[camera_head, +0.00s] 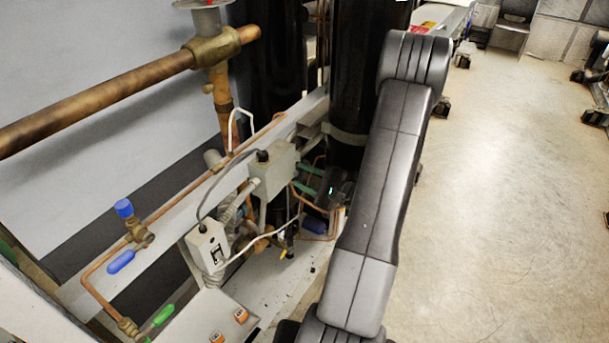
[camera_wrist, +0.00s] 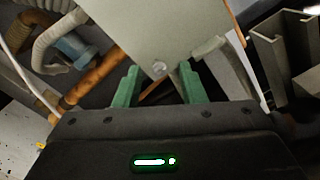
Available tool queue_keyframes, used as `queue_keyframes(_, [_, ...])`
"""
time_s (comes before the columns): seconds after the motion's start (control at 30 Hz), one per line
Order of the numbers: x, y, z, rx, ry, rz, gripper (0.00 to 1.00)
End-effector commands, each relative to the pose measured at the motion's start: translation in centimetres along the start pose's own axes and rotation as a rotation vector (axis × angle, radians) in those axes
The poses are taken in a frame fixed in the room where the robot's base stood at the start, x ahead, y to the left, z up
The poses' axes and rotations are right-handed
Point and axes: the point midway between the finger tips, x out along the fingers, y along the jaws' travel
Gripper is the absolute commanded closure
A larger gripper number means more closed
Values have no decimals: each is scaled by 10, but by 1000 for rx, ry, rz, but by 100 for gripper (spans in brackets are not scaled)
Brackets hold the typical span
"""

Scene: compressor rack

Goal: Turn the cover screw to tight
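The cover screw (camera_wrist: 160,68) is a small round silver head near the lower edge of a plain grey cover (camera_wrist: 150,28) in the wrist view. The grey box (camera_head: 273,172) shows in the head view beside my gripper, but its screw cannot be made out there. My gripper (camera_wrist: 159,70) has two green fingers, spread apart with one on each side of the screw in the picture. The fingers do not visibly touch the screw. In the head view my gripper (camera_head: 303,178) points left at the box's right side.
A second grey box (camera_head: 208,245) with a switch stands in front on the rack. Copper pipes (camera_head: 100,95), white cables and a blue-handled valve (camera_head: 123,208) lie to the left. A tall black cylinder (camera_head: 354,90) stands behind my arm. The floor (camera_head: 500,200) at right is open.

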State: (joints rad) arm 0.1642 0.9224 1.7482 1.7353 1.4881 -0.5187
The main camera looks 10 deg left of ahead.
Motion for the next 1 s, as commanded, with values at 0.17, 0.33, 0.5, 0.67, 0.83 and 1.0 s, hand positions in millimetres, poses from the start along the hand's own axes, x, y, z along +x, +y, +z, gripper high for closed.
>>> queue_keyframes(0.17, [2,0,0,0,1,0,63])
queue_keyframes(0.33, [2,0,0,0,0,0,73])
queue_keyframes(0.5, [2,0,0,0,0,0,100])
queue_keyframes(0.67, [1,1,0,19,0,0,100])
queue_keyframes(0.83, [1,1,0,105,0,1,100])
queue_keyframes(1.0, [1,1,0,140,0,1,100])
